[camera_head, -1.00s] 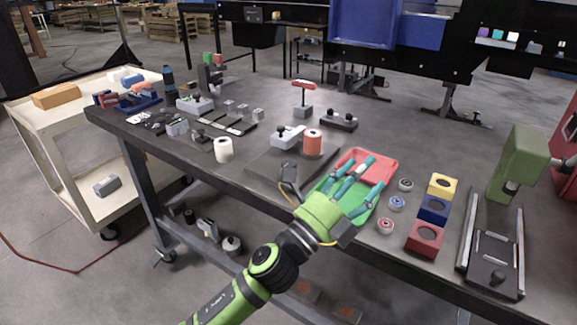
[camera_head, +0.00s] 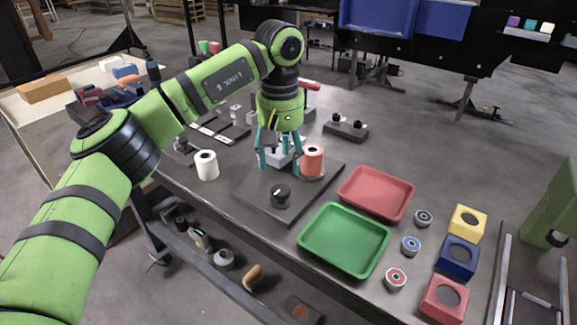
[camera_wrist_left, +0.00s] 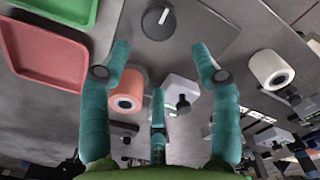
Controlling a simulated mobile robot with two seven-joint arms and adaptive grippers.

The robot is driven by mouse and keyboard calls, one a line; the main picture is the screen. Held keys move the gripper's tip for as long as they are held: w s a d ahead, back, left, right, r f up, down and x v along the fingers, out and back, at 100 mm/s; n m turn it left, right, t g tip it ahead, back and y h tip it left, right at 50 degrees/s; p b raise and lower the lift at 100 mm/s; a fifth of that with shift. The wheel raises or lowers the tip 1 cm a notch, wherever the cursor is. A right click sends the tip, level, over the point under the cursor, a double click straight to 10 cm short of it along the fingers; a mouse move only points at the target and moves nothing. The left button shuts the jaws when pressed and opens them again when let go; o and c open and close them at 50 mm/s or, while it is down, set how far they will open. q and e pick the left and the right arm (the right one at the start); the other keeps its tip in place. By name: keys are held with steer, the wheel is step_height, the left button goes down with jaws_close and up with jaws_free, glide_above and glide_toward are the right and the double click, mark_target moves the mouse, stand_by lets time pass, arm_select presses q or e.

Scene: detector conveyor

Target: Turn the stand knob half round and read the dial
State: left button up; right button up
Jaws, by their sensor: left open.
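A round black knob (camera_head: 280,196) with a white pointer line is on a dark flat plate (camera_head: 248,187). In the left wrist view the knob (camera_wrist_left: 158,22) is beyond the fingertips, with its line visible. My left gripper (camera_head: 279,166) points down over the plate, behind the knob in the head view. Its three teal fingers are spread, and the left wrist view (camera_wrist_left: 161,55) shows nothing between them. A pale grey block with a small black knob (camera_wrist_left: 183,104) is near the fingers and partly hidden by them in the head view. My right gripper is not seen.
An orange cylinder (camera_head: 312,161) is close beside the fingers. A white cylinder (camera_head: 207,166) is left of the plate. Red (camera_head: 350,194) and green (camera_head: 304,237) trays, both empty, lie to the right.

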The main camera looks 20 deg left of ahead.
mark_target(280, 187)
arm_select(q)
steer(key=shift+s+f, duration=0.55)
steer(key=shift+s, duration=0.35)
step_height(280, 187, down, 3)
steer(key=shift+s+r+p, duration=0.15)
steer(key=shift+p, duration=0.35)
steer(key=shift+w+f, duration=0.15)
steer(key=shift+f, duration=0.35)
steer(key=shift+w+f, duration=0.15)
steer(key=shift+f, duration=0.35)
steer(key=shift+s+f, duration=0.1)
steer(key=shift+f, duration=0.05)
steer(key=c, duration=1.1)
steer(key=shift+c, duration=0.2)
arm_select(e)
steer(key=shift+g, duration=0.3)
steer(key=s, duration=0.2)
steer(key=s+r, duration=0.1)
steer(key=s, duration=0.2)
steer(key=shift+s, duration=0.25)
